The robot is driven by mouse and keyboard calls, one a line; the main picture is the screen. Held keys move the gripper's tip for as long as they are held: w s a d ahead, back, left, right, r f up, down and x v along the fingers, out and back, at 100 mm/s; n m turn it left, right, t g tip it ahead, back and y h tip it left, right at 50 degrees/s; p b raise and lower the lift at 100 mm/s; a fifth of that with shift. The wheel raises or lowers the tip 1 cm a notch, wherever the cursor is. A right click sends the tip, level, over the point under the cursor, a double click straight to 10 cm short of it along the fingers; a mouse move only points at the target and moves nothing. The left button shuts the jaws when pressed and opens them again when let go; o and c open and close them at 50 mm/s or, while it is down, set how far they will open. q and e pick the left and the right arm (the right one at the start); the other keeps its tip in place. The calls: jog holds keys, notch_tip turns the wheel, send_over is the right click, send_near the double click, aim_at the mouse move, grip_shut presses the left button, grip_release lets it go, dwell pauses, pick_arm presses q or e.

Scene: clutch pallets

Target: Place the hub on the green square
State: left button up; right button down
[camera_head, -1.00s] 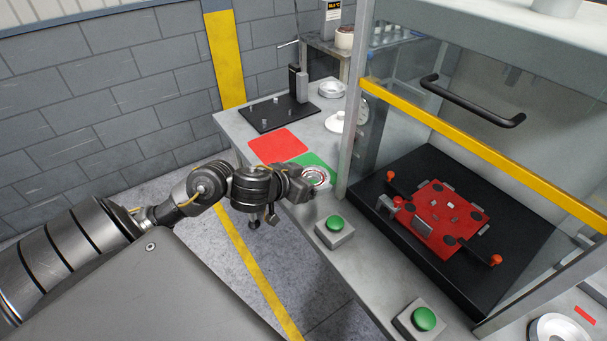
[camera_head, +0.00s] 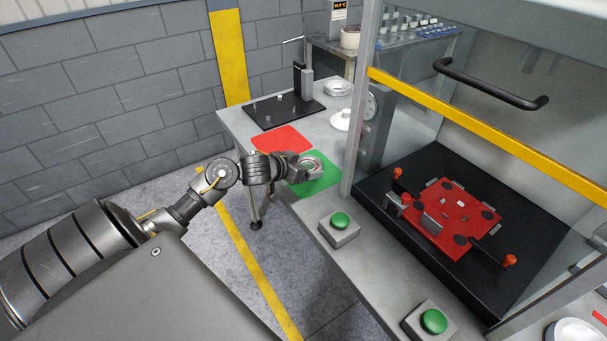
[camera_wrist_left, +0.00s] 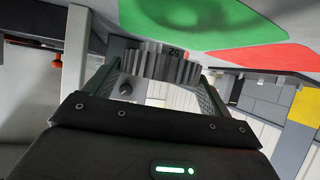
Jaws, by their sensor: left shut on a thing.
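The hub (camera_head: 313,161) is a round grey metal ring. My left gripper (camera_head: 303,171) is shut on it and holds it over the green square (camera_head: 326,180). In the left wrist view the toothed hub (camera_wrist_left: 168,64) sits between the two fingers of the gripper (camera_wrist_left: 158,82), and the green square (camera_wrist_left: 190,22) shows beyond it. The hub looks a little above the table, but I cannot tell the exact gap. The gripper covers part of the square's left side. My right gripper is out of view.
A red square (camera_head: 283,139) lies just behind the green one. A black plate with pegs (camera_head: 285,113) stands farther back, with a white part (camera_head: 341,120) to its right. A button box (camera_head: 339,229) is in front. The press frame post (camera_head: 363,110) rises to the right.

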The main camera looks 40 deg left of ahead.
pick_arm(q)
jog(key=shift+w+a+f, duration=0.1)
jog(key=shift+f, duration=0.75)
jog(key=shift+w+a+f, duration=0.1)
jog(key=shift+f, duration=0.7)
jog(key=shift+f, duration=0.2)
jog(key=o, duration=1.3)
jog(key=shift+s, duration=0.1)
jog(key=shift+o, duration=0.2)
jog(key=shift+d, duration=0.1)
jog(key=v, duration=1.2)
jog(key=shift+p, duration=0.3)
